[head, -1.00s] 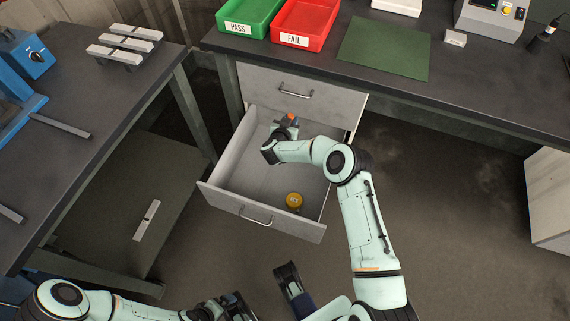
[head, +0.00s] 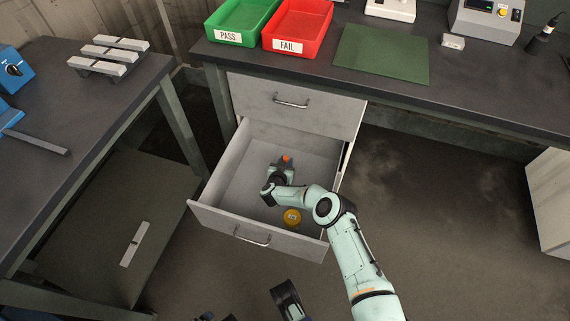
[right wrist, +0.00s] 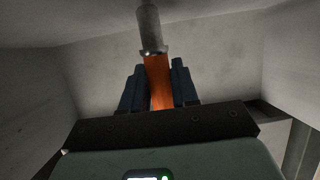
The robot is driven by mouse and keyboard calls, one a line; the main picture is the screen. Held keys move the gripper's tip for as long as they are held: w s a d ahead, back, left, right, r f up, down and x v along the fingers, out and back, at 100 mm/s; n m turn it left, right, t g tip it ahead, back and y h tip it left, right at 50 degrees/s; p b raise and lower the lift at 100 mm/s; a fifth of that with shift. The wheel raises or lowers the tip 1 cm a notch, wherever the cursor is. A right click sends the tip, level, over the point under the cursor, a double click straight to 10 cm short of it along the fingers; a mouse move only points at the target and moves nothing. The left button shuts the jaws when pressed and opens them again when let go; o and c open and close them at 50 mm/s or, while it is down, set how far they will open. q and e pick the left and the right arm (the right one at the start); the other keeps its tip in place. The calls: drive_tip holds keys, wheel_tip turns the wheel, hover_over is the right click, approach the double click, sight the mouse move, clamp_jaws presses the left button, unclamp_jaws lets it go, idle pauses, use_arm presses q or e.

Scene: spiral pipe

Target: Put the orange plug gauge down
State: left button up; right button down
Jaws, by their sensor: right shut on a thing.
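The orange plug gauge (right wrist: 159,82) has an orange handle and a grey metal cylinder end (right wrist: 149,28). My right gripper (right wrist: 158,88) is shut on the orange handle, its blue fingers on both sides. In the head view my right gripper (head: 284,164) is inside the open drawer (head: 232,180), toward its back, with a bit of orange showing at its fingers. I cannot tell whether the gauge touches the drawer floor.
A round yellow-orange object (head: 292,217) lies in the drawer's front right, beside my right arm. A closed drawer (head: 297,104) is above. The green PASS tray (head: 228,38), red FAIL tray (head: 288,45) and green mat (head: 382,54) are on the bench. The drawer's left part is clear.

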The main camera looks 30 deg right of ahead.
use_arm(q)
drive_tip(key=shift+f, duration=0.1)
drive_tip(key=shift+s, duration=0.1)
use_arm(e)
drive_tip(key=shift+f, duration=0.1)
drive_tip(key=shift+f, duration=0.15)
drive_tip(key=c, duration=0.8)
unclamp_jaws()
drive_tip(key=shift+c, duration=0.2)
use_arm(q)
drive_tip(key=shift+s+a+f, duration=0.1)
drive_tip(key=shift+s+f, duration=0.1)
drive_tip(key=shift+f, duration=0.05)
drive_tip(key=shift+r, duration=0.1)
